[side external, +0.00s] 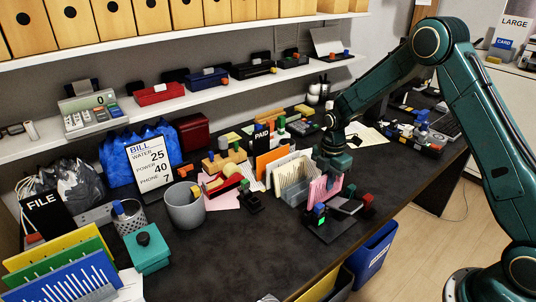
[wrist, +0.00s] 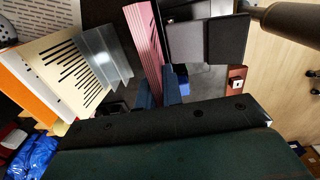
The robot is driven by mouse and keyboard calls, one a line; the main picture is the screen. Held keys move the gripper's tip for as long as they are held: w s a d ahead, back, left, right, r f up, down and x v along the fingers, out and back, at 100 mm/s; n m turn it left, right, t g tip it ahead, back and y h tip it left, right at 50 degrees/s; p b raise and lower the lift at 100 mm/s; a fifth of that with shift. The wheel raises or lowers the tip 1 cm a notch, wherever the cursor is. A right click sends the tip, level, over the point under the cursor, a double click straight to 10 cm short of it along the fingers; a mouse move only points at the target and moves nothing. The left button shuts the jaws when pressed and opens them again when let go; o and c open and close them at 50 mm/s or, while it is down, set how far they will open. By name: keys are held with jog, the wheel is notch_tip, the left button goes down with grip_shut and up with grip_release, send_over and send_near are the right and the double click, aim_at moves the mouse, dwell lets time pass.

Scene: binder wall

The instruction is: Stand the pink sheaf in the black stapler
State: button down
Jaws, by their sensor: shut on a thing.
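The pink sheaf (side external: 321,190) stands upright in my gripper (side external: 331,174), just right of a pale file rack. In the wrist view the pink sheaf (wrist: 145,42) is a ribbed pink strip between the blue fingers of my gripper (wrist: 157,88), which is shut on it. A black stapler-like piece (side external: 346,206) lies directly below and in front of the sheaf, near the table's front edge. Dark grey flat parts (wrist: 205,42) show right of the sheaf in the wrist view. I cannot tell whether the sheaf's lower edge touches the black piece.
The pale file rack (side external: 293,184) stands close left of the sheaf, with an orange folder (side external: 271,161) behind. A small green and blue piece (side external: 319,213) and a red block (side external: 368,199) flank the black piece. A blue bin (side external: 372,252) is below the edge.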

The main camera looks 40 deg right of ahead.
aim_at(326, 195)
jog(key=shift+f, duration=1.25)
dwell(0.7)
jog(key=shift+f, duration=0.35)
jog(key=shift+f, duration=0.55)
dwell(0.4)
jog(key=c, duration=1.5)
grip_release()
jog(key=shift+s, duration=0.1)
notch_tip(326, 195, up, 14)
jog(key=shift+f, duration=0.25)
jog(key=shift+r, duration=0.25)
